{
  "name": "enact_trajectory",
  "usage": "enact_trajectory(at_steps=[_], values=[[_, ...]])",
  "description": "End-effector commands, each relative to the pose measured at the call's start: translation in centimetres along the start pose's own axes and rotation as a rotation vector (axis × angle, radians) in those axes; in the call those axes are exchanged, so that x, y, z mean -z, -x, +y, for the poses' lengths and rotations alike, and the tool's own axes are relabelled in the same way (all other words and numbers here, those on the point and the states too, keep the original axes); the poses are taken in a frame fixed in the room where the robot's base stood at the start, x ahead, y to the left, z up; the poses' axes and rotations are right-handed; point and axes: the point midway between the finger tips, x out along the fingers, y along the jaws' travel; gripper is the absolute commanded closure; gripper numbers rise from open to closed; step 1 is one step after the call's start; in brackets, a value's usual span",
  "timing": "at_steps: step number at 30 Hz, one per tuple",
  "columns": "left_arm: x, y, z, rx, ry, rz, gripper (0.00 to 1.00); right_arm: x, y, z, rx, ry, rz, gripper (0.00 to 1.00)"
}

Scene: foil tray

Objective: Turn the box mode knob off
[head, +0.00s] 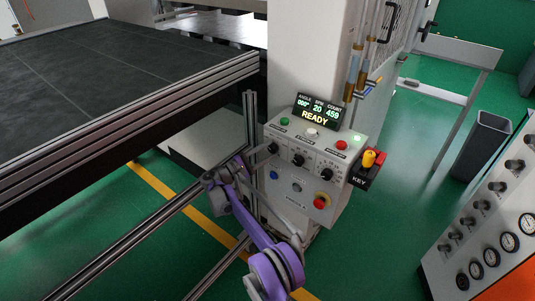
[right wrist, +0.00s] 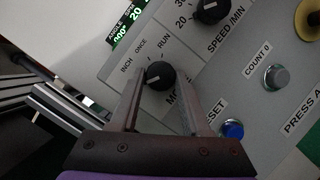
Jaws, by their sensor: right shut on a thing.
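The grey control box (head: 312,158) stands beside the press column, with a row of black knobs on its face. The mode knob (right wrist: 160,75) is round and black, with INCH, ONCE and RUN printed around it; it is the leftmost knob (head: 272,147) in the head view. Its white mark points left in the right wrist view; the label there is partly hidden by a finger. My right gripper (right wrist: 158,98) is shut on the mode knob, one finger on each side. In the head view my purple right arm reaches up to the box's left side. My left gripper is not in view.
The speed knob (right wrist: 210,8), blue reset button (right wrist: 232,130) and grey count button (right wrist: 276,77) are close by. A red emergency button (head: 321,201) and yellow key (head: 369,157) are at the right. A metal rail post (head: 250,125) stands close on the left.

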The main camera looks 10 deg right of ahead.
Motion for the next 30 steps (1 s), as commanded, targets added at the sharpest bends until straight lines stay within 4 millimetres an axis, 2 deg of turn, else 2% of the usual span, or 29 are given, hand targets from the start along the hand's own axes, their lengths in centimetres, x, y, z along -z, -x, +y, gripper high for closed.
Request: enact_trajectory(at_steps=[15, 16, 20, 21, 30], values=[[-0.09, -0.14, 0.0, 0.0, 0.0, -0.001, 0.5, 0.0, -0.01, -0.04, -0.006, 0.019, 0.0, 1.0], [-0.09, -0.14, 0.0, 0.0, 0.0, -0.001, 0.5, 0.0, -0.01, -0.04, -0.006, 0.019, 0.0, 0.5], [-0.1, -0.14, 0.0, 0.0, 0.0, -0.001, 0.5, 0.0, -0.01, -0.03, -0.006, 0.018, 0.0, 0.26], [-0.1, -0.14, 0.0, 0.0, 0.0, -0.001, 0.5, 0.0, -0.01, -0.03, -0.006, 0.018, 0.0, 0.23], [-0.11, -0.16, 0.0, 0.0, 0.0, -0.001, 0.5, 0.01, 0.21, -0.02, -0.007, 0.017, 0.0, 0.23]])
